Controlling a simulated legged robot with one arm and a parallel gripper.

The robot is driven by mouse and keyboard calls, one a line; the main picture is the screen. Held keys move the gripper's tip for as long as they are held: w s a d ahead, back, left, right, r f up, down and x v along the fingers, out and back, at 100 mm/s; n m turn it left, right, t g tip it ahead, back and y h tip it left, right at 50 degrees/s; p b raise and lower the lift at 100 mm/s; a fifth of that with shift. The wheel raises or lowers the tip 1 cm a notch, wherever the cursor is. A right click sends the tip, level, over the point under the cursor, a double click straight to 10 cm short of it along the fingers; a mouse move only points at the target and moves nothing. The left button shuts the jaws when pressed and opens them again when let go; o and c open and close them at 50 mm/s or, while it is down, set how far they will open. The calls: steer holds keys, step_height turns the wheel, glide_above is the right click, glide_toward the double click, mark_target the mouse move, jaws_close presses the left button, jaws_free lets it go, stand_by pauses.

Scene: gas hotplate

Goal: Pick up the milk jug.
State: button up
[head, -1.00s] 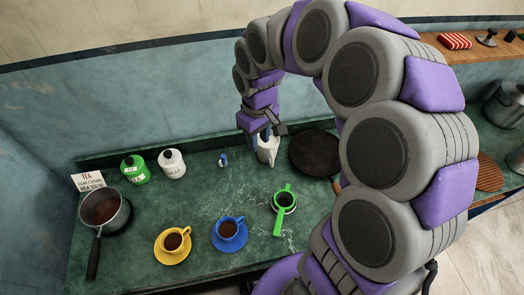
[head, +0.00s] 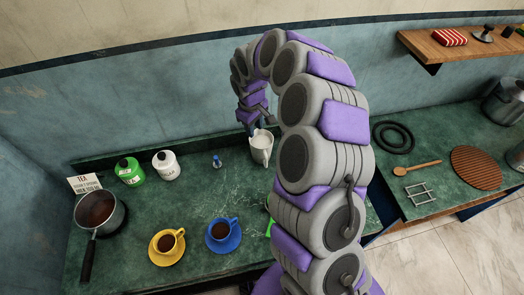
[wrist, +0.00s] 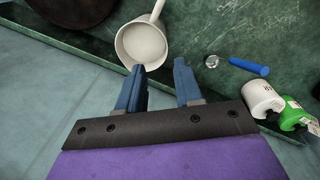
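The milk jug (head: 262,149) is a pale jug standing upright near the back of the green counter. In the wrist view it (wrist: 141,43) shows from above as a round mouth with pale contents, just beyond the tip of the left finger. My gripper (wrist: 159,66) is open, with its two blue fingers apart and nothing between them. In the head view my gripper (head: 257,126) hangs at the upper left of the jug. I cannot tell whether a finger touches the jug.
A small blue-handled item (head: 217,161) lies left of the jug. White (head: 166,166) and green (head: 130,171) canisters stand farther left. Yellow (head: 166,244) and blue (head: 223,234) cups on saucers and a saucepan (head: 97,214) are toward the front and left.

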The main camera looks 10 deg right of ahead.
step_height(320, 180, down, 4)
steer(key=b, duration=0.2)
glide_above(255, 156)
steer(key=f, duration=0.7)
steer(key=shift+d+f, duration=0.25)
step_height(255, 156, down, 4)
steer(key=shift+r+b, duration=0.15)
steer(key=shift+b, duration=0.2)
steer(key=shift+w+a+f, duration=0.1)
steer(key=shift+a+f, duration=0.15)
steer(key=shift+a, duration=0.4)
steer(key=shift+d, duration=0.75)
steer(key=c, duration=0.5)
jaws_close()
steer(key=shift+a, duration=0.6)
